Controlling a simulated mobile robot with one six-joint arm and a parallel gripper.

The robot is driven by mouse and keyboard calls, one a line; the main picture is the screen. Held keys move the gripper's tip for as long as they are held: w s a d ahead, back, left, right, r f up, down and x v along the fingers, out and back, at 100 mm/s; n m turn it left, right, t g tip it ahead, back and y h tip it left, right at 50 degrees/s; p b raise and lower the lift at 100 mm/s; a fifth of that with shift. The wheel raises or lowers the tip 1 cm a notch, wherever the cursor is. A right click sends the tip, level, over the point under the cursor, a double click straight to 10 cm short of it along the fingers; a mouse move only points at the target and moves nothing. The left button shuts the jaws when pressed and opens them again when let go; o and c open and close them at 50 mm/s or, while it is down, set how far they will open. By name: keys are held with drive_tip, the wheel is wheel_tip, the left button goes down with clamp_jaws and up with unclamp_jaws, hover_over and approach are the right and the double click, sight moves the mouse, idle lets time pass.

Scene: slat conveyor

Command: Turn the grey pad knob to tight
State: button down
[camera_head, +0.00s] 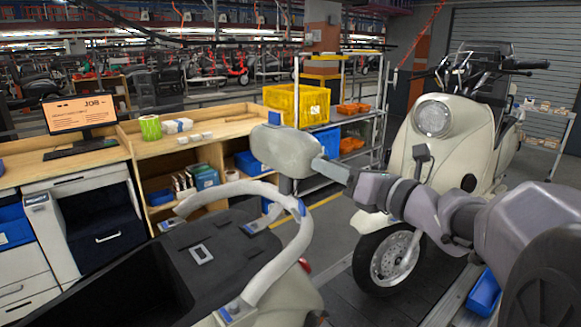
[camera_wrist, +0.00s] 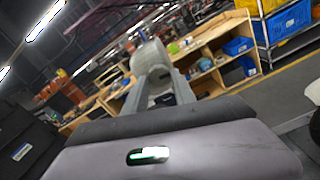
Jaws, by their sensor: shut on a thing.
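A rounded pale grey pad (camera_head: 284,149) stands at the tips of my gripper (camera_head: 325,168), above the curved white tube frame (camera_head: 258,190). In the wrist view the grey pad (camera_wrist: 150,56) shows just beyond the gripper (camera_wrist: 157,76). The two fingers reach toward it and are shut on its near part. I take this to be the grey pad knob; a separate knob or tight mark cannot be made out. The fingers hide the gripped part.
A cream scooter (camera_head: 440,131) stands at the right, close behind my arm. A dark tray-like body (camera_head: 165,268) lies below the tube frame. A wooden workbench (camera_head: 215,117) is behind at left, with a shelf rack holding a yellow crate (camera_head: 296,103).

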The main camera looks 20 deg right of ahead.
drive_tip(key=shift+r+m+p, duration=0.15)
drive_tip(key=shift+m+p, duration=3.8)
drive_tip(key=shift+m, duration=4.5)
drive_tip(key=shift+r+m+p, duration=0.1)
drive_tip(key=shift+m+p, duration=3.8)
drive_tip(key=shift+m, duration=4.55)
drive_tip(key=c, duration=1)
unclamp_jaws()
